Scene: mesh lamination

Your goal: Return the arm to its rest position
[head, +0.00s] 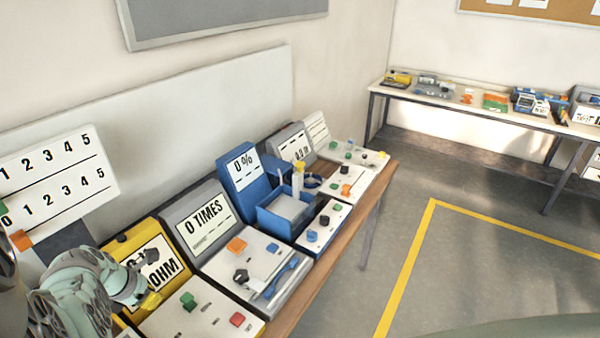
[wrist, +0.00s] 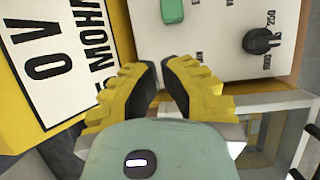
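My gripper (head: 152,280) is at the lower left of the head view, in front of the yellow meter (head: 130,240) marked OHM. My arm reaches in from the lower left corner. In the wrist view my gripper (wrist: 160,68) shows two yellow fingers with black pads. A narrow gap separates their tips, and nothing is held between them. The yellow meter's display (wrist: 62,60) lies to the left of the fingers. A green button (wrist: 172,10) and a black knob (wrist: 262,41) are on the white panel beyond the fingertips.
A grey device (head: 205,222) reading 0 TIMES and a blue device (head: 243,170) reading 0 % stand farther along the wooden bench (head: 318,277). A number board (head: 60,180) stands behind my arm. A second table (head: 450,104) is at the back right. The floor (head: 480,250) between is clear.

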